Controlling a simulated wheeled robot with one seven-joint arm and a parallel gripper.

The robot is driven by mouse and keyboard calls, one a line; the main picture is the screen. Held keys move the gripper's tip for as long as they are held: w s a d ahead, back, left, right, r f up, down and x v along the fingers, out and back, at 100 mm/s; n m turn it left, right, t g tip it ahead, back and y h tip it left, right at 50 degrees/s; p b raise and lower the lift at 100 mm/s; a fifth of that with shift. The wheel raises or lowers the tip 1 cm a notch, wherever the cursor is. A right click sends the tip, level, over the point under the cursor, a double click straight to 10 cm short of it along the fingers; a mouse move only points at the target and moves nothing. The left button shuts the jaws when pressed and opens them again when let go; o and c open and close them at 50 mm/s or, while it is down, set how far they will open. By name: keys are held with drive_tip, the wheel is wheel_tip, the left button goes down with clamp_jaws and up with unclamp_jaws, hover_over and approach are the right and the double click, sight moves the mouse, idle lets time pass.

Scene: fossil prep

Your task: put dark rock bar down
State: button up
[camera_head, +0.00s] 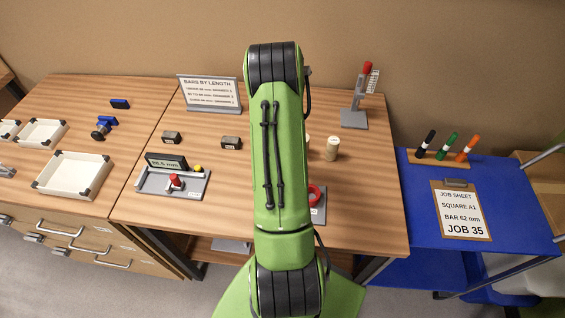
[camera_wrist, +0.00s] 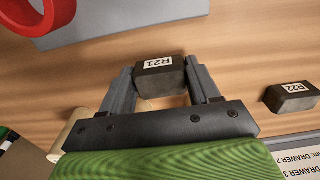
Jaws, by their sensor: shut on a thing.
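My gripper (camera_wrist: 166,78) is shut on a dark rock bar (camera_wrist: 160,78) labelled R21, one finger on each side of it. The bar is just above or on the wooden table; I cannot tell whether it touches. In the head view my own arm hides the gripper and this bar. A second dark bar (camera_wrist: 291,97), labelled R22, lies apart to the right in the wrist view. Two dark bars, one on the left (camera_head: 172,137) and one nearer my arm (camera_head: 231,142), lie on the table in the head view.
A gauge (camera_head: 172,185) reading about 66.5 mm lies left of my arm. A sign (camera_head: 210,94) stands behind. A red ring (camera_head: 315,195) on a grey plate and a cream cylinder (camera_head: 332,149) are right of it. White trays (camera_head: 72,175) stand left; a blue cart (camera_head: 520,215) is right.

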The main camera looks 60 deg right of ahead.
drive_tip(key=shift+f, duration=0.55)
drive_tip(key=o, duration=1.2)
drive_tip(key=shift+c, duration=0.2)
